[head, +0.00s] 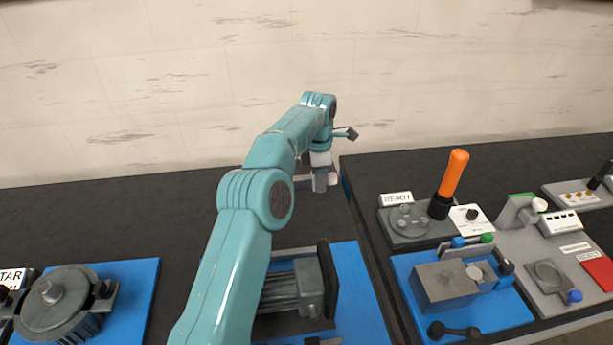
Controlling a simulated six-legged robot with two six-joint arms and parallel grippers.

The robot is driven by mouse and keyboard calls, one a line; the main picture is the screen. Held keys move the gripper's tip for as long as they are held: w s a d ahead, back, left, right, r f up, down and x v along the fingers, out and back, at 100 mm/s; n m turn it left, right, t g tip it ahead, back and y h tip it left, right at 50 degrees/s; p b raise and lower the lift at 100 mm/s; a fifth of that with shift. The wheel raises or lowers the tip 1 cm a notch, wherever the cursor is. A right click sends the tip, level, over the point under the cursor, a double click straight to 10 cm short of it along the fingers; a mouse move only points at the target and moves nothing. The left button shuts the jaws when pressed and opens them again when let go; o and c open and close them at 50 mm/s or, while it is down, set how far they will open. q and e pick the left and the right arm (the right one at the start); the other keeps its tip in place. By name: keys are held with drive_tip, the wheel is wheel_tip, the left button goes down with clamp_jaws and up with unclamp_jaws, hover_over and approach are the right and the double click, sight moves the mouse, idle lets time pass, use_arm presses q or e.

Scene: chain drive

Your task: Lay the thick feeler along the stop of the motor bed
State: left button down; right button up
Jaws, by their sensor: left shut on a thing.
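My left gripper (319,181) hangs at the end of my teal arm, over the back of the dark bench, behind the motor bed. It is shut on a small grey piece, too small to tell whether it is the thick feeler. The grey motor (309,287) with its ribbed body and dark end plate sits on a blue mat (362,292). My arm covers the left part of this station, and the stop of the motor bed cannot be made out. My right gripper is not in view.
At the left, a round grey wheel unit (62,300) stands on another blue mat. The back of the left bench is bare.

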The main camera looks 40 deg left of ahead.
use_arm(q)
drive_tip(key=s+d+f+b, duration=0.5)
drive_tip(key=d+f, duration=0.1)
drive_tip(key=d, duration=0.5)
drive_tip(key=shift+d+f+t+h+b, duration=0.2)
drive_tip(key=shift+t+h+b, duration=0.1)
drive_tip(key=shift+t+h, duration=0.1)
drive_tip(key=shift+f, duration=0.1)
drive_tip(key=shift+f+b, duration=3.15)
drive_tip(key=shift+f, duration=1.1)
drive_tip(key=c, duration=0.6)
unclamp_jaws()
drive_tip(key=shift+c, duration=0.2)
wheel_tip(320, 180, up, 16)
drive_tip(key=s+a+p, duration=0.1)
drive_tip(key=s, duration=0.1)
drive_tip(key=shift+a+r, duration=0.15)
drive_tip(key=shift+a, duration=0.05)
